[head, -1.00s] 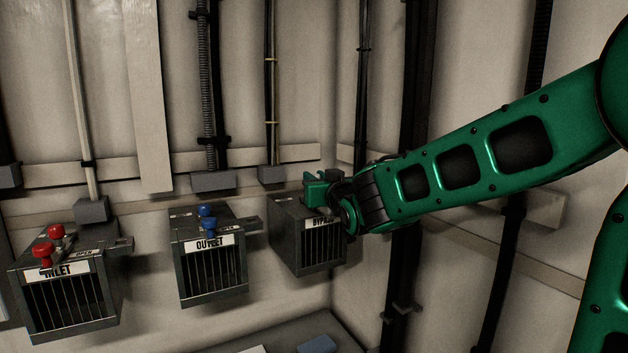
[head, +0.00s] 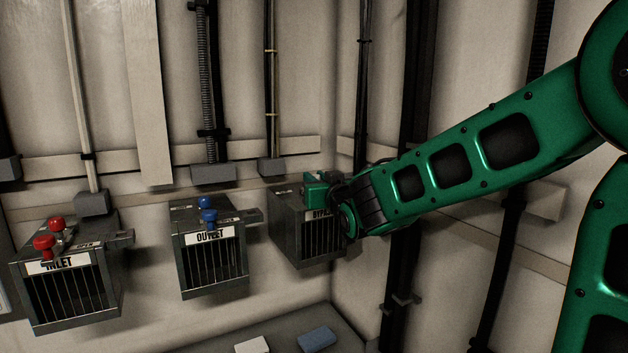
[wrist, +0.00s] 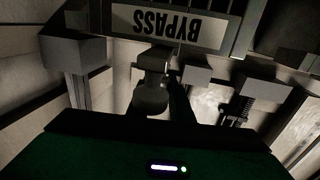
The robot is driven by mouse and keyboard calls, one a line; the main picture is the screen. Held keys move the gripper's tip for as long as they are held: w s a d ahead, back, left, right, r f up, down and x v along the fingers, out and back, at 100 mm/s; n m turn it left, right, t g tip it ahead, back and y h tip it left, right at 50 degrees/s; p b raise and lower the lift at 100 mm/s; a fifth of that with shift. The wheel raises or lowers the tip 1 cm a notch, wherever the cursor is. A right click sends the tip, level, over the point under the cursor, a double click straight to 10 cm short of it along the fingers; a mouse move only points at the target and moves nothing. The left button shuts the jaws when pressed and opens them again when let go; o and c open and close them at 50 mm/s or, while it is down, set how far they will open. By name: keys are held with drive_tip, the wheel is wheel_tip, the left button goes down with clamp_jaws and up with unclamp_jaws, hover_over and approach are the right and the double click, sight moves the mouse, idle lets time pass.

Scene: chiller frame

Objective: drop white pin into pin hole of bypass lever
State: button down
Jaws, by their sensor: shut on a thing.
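The bypass box (head: 305,235), a dark slatted housing with a BYPASS label, hangs on the wall near the corner. My gripper (head: 322,192) is at the top front of this box and covers much of its top in the head view. In the wrist view the BYPASS label (wrist: 172,26) appears upside down. Just below it is a greyish pin with a round knob (wrist: 151,92), in shadow. My gripper is shut on this pin, close to the box. The bypass lever and its pin hole are hidden, so I cannot tell whether the pin tip is in the hole.
The outlet box (head: 212,265) with blue knobs (head: 207,208) stands left of the bypass box. The inlet box (head: 70,295) with red knobs (head: 45,242) is farther left. A white block (head: 252,345) and a blue block (head: 320,340) lie below. Dark pipes (head: 415,120) run behind my arm.

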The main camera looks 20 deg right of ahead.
drive_tip(key=shift+f, duration=0.15)
drive_tip(key=c, duration=1.5)
unclamp_jaws()
drive_tip(key=s, duration=1)
drive_tip(key=shift+s+d, duration=0.15)
drive_tip(key=shift+s, duration=0.2)
drive_tip(key=shift+s, duration=0.1)
